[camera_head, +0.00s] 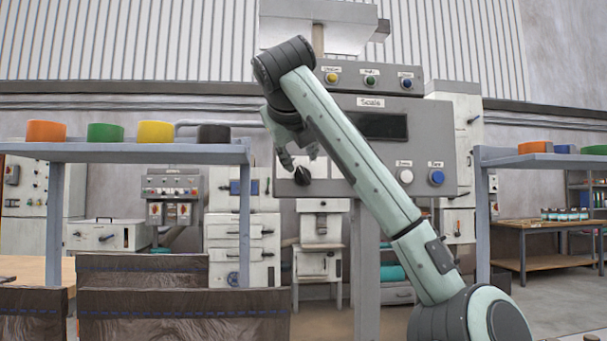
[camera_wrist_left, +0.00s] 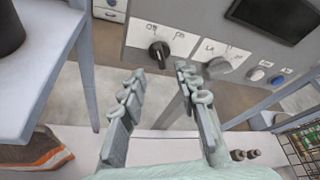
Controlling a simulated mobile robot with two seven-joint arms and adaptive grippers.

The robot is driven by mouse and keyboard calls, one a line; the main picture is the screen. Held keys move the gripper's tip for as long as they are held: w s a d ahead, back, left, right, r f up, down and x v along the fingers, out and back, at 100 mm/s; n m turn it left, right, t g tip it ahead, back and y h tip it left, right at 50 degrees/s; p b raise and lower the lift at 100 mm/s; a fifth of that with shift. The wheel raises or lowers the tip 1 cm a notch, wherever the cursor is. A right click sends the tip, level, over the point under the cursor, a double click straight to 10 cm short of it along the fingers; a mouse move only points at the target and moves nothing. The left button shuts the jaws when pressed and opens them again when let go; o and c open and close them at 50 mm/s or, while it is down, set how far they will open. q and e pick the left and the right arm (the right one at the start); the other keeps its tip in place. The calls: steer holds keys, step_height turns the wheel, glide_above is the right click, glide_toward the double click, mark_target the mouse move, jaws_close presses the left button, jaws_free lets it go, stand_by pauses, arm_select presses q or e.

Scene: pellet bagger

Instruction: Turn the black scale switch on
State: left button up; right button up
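The black scale switch (camera_head: 302,176) is a round knob on a white plate at the lower left of the grey scale panel (camera_head: 383,157). It also shows in the left wrist view (camera_wrist_left: 159,55), with small lettering above it that I cannot read surely. My left gripper (camera_head: 299,152) hangs in front of the panel, close to the switch in the head view. In the left wrist view my left gripper (camera_wrist_left: 162,73) has its two fingers apart, with nothing between them. The switch lies just beyond the fingertips and looks untouched. My right gripper is not in view.
A white button (camera_head: 405,176) and a blue button (camera_head: 437,177) are farther right. A shelf (camera_head: 150,153) with coloured rings stands left. Brown bags (camera_head: 185,325) stand in front at lower left.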

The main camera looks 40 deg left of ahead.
mark_target(303, 173)
arm_select(q)
steer(key=x, duration=0.7)
steer(key=shift+w+a+f+p, duration=0.1)
steer(key=shift+w+f+p, duration=0.1)
steer(key=shift+p, duration=0.1)
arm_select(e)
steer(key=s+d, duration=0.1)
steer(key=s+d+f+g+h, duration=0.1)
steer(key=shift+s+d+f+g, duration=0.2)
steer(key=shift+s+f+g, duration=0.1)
arm_select(q)
steer(key=shift+r, duration=0.1)
jaws_close()
